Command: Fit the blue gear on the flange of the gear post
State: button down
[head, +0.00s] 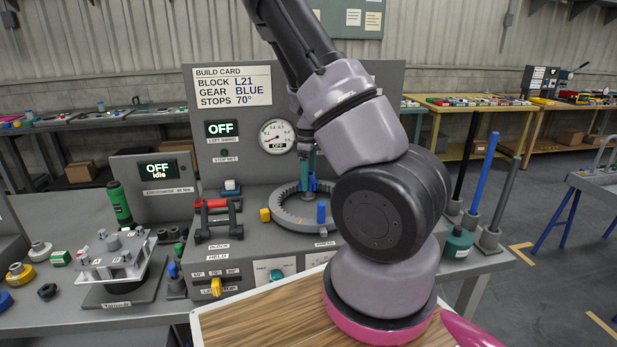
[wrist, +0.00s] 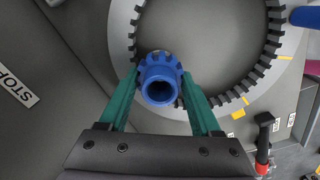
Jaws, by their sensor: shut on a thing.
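The blue gear (wrist: 159,67) is between the teal fingertips of my gripper (wrist: 160,76) in the wrist view, with its hollow bore facing the camera. My gripper is shut on it. The gear sits over the inner edge of a toothed grey ring (wrist: 288,42); I cannot tell whether it touches the ring. In the head view my gripper (head: 308,172) points down over the back of the ring (head: 285,219), and the gear is hard to make out there. The gear post and its flange are not clearly visible, perhaps hidden under the gear.
The build card (head: 232,87) reads block L21, gear BLUE, stops 70°. A blue peg (head: 321,212) and a yellow block (head: 265,214) stand at the ring. A red-and-black clamp-like part (head: 212,218) is left of it. A gauge (head: 277,137) is on the panel behind.

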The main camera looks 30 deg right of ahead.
jog(key=shift+f, duration=0.4)
grip_release()
notch_tip(320, 180, up, 11)
dwell(0.7)
jog(key=shift+f, duration=0.1)
